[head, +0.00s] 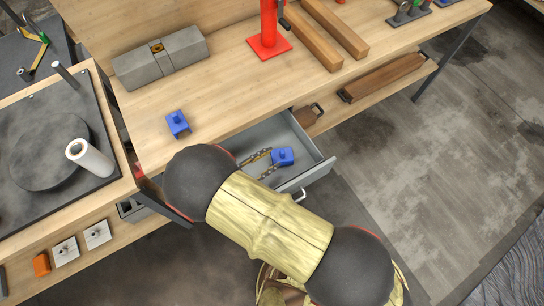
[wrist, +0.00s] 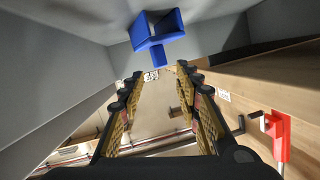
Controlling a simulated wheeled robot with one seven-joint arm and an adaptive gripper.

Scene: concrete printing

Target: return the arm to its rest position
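My arm reaches over the open grey drawer (head: 319,172) below the workbench. My gripper (head: 272,161) is low at the drawer, its two fingers apart. A small blue part (head: 283,156) is in the drawer, just past the fingertips. In the wrist view my gripper (wrist: 160,80) is open with nothing between the fingers. The blue part (wrist: 158,36) shows beyond the tips there, against the grey drawer wall. I cannot tell whether a fingertip touches it. My black and bamboo-like arm links hide part of the drawer front and the floor.
A second blue part (head: 178,124) lies on the workbench (head: 215,100). A grey block (head: 160,58), a red stand (head: 269,42) and wooden beams (head: 322,28) are behind it. A white roll (head: 90,158) lies on the left table. Floor (head: 430,170) at the right is clear.

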